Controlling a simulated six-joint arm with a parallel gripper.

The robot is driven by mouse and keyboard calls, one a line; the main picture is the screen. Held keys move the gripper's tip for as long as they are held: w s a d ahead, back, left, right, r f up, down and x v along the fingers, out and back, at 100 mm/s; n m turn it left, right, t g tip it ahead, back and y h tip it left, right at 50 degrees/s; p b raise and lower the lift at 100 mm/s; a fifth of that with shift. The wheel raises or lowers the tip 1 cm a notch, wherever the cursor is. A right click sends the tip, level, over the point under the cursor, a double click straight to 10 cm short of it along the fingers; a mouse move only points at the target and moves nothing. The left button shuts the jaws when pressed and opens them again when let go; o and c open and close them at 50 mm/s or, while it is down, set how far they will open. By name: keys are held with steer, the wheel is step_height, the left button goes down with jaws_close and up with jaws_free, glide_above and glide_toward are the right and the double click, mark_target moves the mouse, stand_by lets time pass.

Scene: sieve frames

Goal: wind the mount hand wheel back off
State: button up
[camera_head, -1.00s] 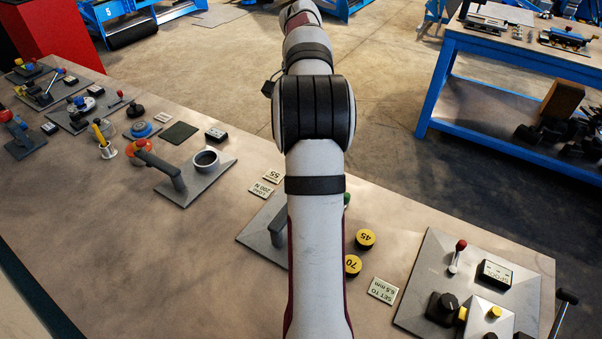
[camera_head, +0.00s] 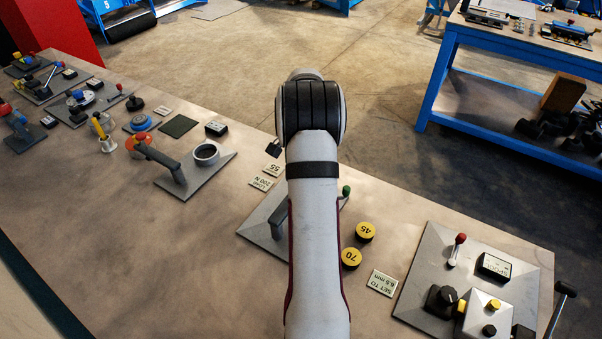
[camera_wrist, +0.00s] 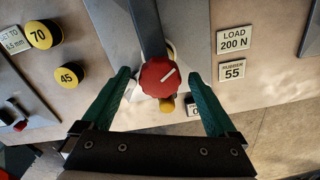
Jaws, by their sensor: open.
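In the wrist view a red hand wheel (camera_wrist: 154,84) with a white pointer line sits at the end of a dark grey arm (camera_wrist: 151,30) above a grey plate. My gripper (camera_wrist: 160,76) is open, with a green finger on each side of the wheel. Gaps show between the fingers and the wheel, so it does not look gripped. In the head view the mount's grey plate (camera_head: 256,226) is partly hidden behind my arm.
Yellow discs 70 (camera_wrist: 38,34) and 45 (camera_wrist: 69,75) lie to one side. Cards LOAD 200 N (camera_wrist: 234,40) and 55 (camera_wrist: 232,72) lie on the other. A similar stand with a ring (camera_head: 205,153) is left of my arm; a spool panel (camera_head: 430,265) is right.

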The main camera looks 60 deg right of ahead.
steer(key=c, duration=1.4)
steer(key=shift+n, duration=0.4)
steer(key=n, duration=0.7)
steer(key=shift+n, duration=0.3)
steer(key=n, duration=0.3)
steer(key=shift+n, duration=2.1)
